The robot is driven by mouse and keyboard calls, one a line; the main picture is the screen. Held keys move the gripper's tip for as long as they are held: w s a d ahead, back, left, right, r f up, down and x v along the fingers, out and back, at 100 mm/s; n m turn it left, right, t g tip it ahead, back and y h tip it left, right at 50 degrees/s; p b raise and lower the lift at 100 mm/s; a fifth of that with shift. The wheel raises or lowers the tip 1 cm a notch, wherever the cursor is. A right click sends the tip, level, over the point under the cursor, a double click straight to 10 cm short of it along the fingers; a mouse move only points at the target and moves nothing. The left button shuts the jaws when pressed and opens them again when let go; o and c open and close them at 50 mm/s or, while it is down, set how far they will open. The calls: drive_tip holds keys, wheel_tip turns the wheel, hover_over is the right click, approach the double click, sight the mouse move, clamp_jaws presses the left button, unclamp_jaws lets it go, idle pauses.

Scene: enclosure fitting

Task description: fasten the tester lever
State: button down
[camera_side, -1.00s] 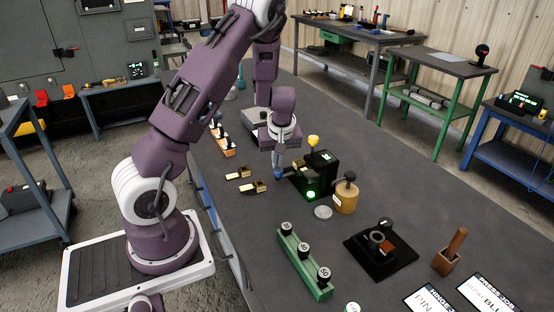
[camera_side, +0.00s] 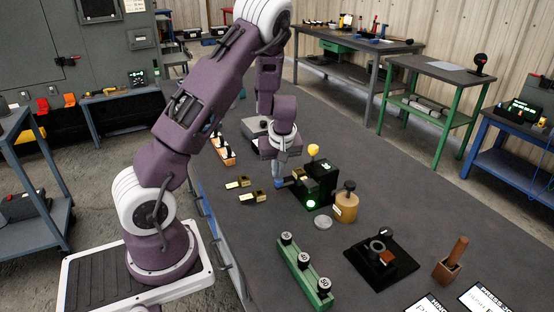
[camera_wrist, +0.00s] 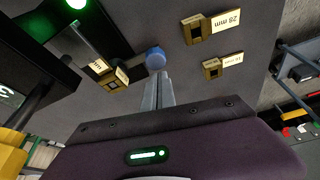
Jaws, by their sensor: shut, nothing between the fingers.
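The black tester (camera_side: 324,186) stands on the bench with a lit green light (camera_side: 311,204) and a yellow knob (camera_side: 313,150) on top. A blue ball knob (camera_side: 279,182), apparently the lever's end, sits at its left side; it also shows in the wrist view (camera_wrist: 155,57). A brass block (camera_wrist: 112,79) sits in the tester. My gripper (camera_side: 281,174) points down at the blue knob. In the wrist view its shut fingers (camera_wrist: 157,80) end right by the knob, which lies beyond the tips, not between them. I cannot tell whether they touch. The lever's latch is not clear.
Two labelled brass blocks (camera_side: 238,183) (camera_side: 252,196) lie left of the tester. A tan knobbed canister (camera_side: 345,207) and a grey disc (camera_side: 323,222) stand close on its right. A green rack (camera_side: 304,272) and a black fixture (camera_side: 365,265) are nearer the camera.

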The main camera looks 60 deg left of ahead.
drive_tip(key=a, duration=0.2)
drive_tip(key=w+a, duration=0.1)
drive_tip(key=shift+r, duration=0.4)
drive_tip(key=v, duration=0.9)
drive_tip(key=shift+s+r, duration=0.15)
drive_tip(key=shift+s, duration=0.1)
drive_tip(key=s+d+r+m+t+h, duration=0.1)
drive_tip(key=d+r+m+h, duration=0.1)
drive_tip(key=d+r, duration=0.35)
drive_tip(key=s+d+r+m+t+h, duration=0.1)
drive_tip(key=d+r+m, duration=0.1)
drive_tip(key=d, duration=0.6)
drive_tip(key=s+d+r+m+t, duration=0.1)
drive_tip(key=s+d+r+m, duration=0.2)
drive_tip(key=s+d+m, duration=0.2)
drive_tip(key=s+d+r+m+t, duration=0.1)
drive_tip(key=s+d+r+m, duration=0.2)
drive_tip(key=s, duration=0.9)
drive_tip(key=d+m, duration=0.3)
drive_tip(key=d, duration=0.2)
drive_tip(key=shift+s+d+m+t+h, duration=0.3)
drive_tip(key=shift+s+t+h, duration=0.05)
drive_tip(key=shift+t+h, duration=0.05)
